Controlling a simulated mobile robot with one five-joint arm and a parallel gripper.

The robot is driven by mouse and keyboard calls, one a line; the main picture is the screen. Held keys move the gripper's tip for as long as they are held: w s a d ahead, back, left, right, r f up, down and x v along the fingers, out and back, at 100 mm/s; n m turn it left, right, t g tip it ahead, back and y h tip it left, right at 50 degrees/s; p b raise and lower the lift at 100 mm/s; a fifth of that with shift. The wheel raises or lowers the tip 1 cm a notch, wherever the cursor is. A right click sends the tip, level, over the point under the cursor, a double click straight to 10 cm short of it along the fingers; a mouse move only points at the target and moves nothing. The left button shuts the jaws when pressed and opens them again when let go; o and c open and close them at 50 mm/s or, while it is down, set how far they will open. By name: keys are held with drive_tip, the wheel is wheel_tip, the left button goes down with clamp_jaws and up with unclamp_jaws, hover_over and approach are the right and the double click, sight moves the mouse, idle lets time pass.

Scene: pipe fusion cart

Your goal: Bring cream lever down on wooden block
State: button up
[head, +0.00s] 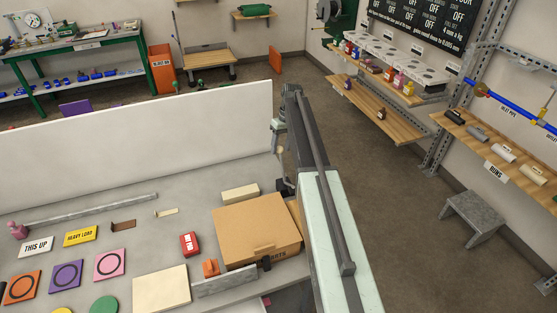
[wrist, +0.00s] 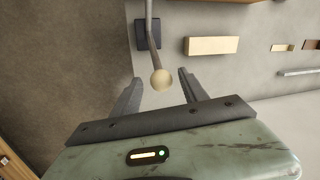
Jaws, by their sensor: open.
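The cream lever knob (wrist: 161,80) sits at the end of a thin grey rod in the wrist view. The rod rises from a dark base (wrist: 148,34). In the head view the small knob (head: 281,150) stands above its dark base (head: 285,187), so the lever looks raised. The pale wooden block (wrist: 212,45) lies beside the base; it also shows in the head view (head: 240,193), apart from the knob. My gripper (wrist: 160,77) is open, with one finger on each side of the knob. I cannot tell whether either finger touches it.
A cardboard box (head: 255,230) stands on the grey bench near the block. A white panel (head: 150,136) runs along the bench's back. Open floor (head: 345,130) lies beyond the bench's right end. A grey step stool (head: 472,215) stands farther right.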

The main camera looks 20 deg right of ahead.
drive_tip(key=f+b, duration=0.1)
drive_tip(key=f, duration=0.1)
drive_tip(key=a+f+b, duration=0.1)
drive_tip(key=f+b, duration=0.1)
drive_tip(key=shift+s+f, duration=0.1)
drive_tip(key=shift+f, duration=0.1)
clamp_jaws()
idle(1.1)
